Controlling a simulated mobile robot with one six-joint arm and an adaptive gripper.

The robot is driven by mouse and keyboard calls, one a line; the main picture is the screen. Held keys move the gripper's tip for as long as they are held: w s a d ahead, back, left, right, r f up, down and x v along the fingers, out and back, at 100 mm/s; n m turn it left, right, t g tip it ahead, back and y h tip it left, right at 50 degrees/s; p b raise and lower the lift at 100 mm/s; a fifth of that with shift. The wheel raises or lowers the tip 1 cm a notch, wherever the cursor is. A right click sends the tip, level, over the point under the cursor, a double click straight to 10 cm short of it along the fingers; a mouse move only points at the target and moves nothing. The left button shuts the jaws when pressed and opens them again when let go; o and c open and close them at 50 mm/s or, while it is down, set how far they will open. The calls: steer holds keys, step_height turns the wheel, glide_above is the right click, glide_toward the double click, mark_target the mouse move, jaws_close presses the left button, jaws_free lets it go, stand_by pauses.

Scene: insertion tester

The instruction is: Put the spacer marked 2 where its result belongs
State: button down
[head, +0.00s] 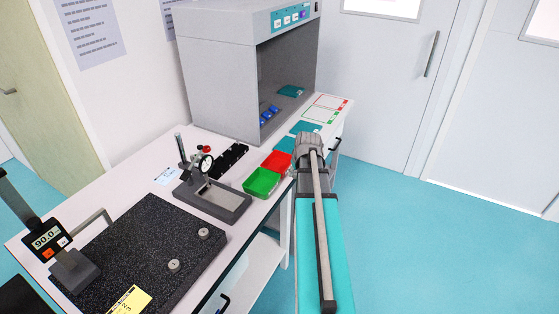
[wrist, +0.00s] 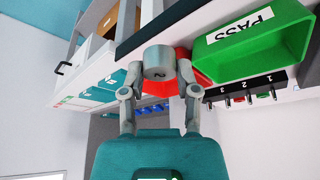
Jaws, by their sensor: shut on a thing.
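In the wrist view my gripper (wrist: 160,70) is shut on a grey round spacer (wrist: 157,55) with a 2 on its face. The green bin (wrist: 255,45), labelled PASS, is at the upper right, beside the held spacer. The red bin (wrist: 190,68) is partly hidden behind the spacer and a finger; no label shows on it. In the head view the green bin (head: 262,183) and the red bin (head: 278,160) sit near the bench's front edge, left of my arm. The fingers and held spacer are hidden in the head view.
A dial gauge stand (head: 215,195) is left of the green bin. A black rack (head: 232,160) stands behind; its numbers show in the wrist view. A granite plate (head: 150,240) carries two grey discs (head: 204,233). A grey light booth (head: 225,80) stands at the back.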

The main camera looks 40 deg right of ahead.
steer(key=a+r+n+p, duration=0.1)
steer(key=a+r+p, duration=0.3)
steer(key=r+p, duration=0.2)
step_height(320, 180, up, 2)
steer(key=shift+w+r+p, duration=0.1)
steer(key=shift+w+p, duration=0.25)
steer(key=shift+p, duration=0.05)
steer(key=b, duration=0.5)
glide_toward(277, 166)
steer(key=w+f+b, duration=0.1)
steer(key=b, duration=0.1)
steer(key=f+b, duration=0.1)
steer(key=b, duration=0.1)
steer(key=shift+w+d+f, duration=0.15)
steer(key=shift+w+d, duration=0.05)
steer(key=shift+w, duration=0.2)
steer(key=shift+f, duration=0.1)
steer(key=shift+w+d+f+b, duration=0.25)
steer(key=shift+w+f+b, duration=0.15)
steer(key=shift+f+b, duration=1.55)
steer(key=shift+b, duration=0.15)
steer(key=shift+f, duration=0.1)
